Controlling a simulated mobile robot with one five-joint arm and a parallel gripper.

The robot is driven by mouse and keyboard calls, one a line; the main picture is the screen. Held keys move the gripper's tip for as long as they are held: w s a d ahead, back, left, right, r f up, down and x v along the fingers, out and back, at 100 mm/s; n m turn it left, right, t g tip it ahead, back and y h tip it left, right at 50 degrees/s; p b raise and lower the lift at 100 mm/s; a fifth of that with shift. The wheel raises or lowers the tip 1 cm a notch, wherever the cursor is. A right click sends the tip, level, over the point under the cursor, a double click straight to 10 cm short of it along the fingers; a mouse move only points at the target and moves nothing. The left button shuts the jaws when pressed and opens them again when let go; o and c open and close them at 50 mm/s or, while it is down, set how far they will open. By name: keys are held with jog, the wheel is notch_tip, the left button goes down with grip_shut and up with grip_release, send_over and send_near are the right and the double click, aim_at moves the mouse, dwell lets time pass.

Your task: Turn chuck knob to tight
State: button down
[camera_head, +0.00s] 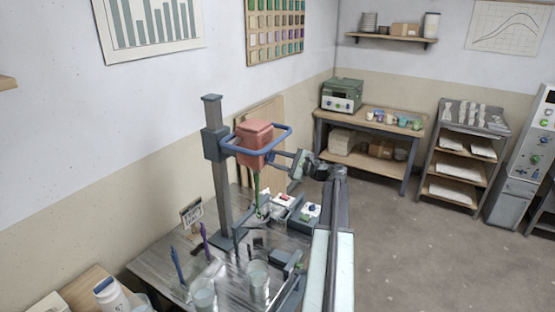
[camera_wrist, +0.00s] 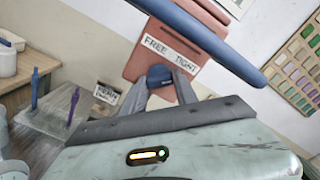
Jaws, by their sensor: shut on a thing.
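The red mixer head (camera_head: 254,143) is mounted on a grey column (camera_head: 220,175) above the workbench, with a blue ring handle (camera_head: 285,133) around it. In the wrist view, the head's red face (camera_wrist: 185,30) carries a white label (camera_wrist: 171,49) reading FREE and TIGHT. Just below the label is the dark blue chuck knob (camera_wrist: 159,74). My gripper (camera_wrist: 160,84) is shut on the knob, one finger at each side. I cannot tell which word the knob points to. In the head view my gripper (camera_head: 279,155) reaches the head's right side; the knob is too small to make out there.
The blue handle bar (camera_wrist: 205,45) crosses close above my gripper. A green stirring shaft (camera_head: 257,190) hangs below the head. The bench holds clear buckets (camera_head: 258,280), purple and blue tools and small boxes. Open floor (camera_head: 400,250) lies to the right.

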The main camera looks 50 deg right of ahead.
jog(key=shift+r, duration=0.1)
jog(key=c, duration=1)
grip_release()
jog(key=shift+o, duration=0.2)
jog(key=v, duration=0.7)
jog(key=shift+s, duration=0.4)
jog(key=shift+d, duration=0.1)
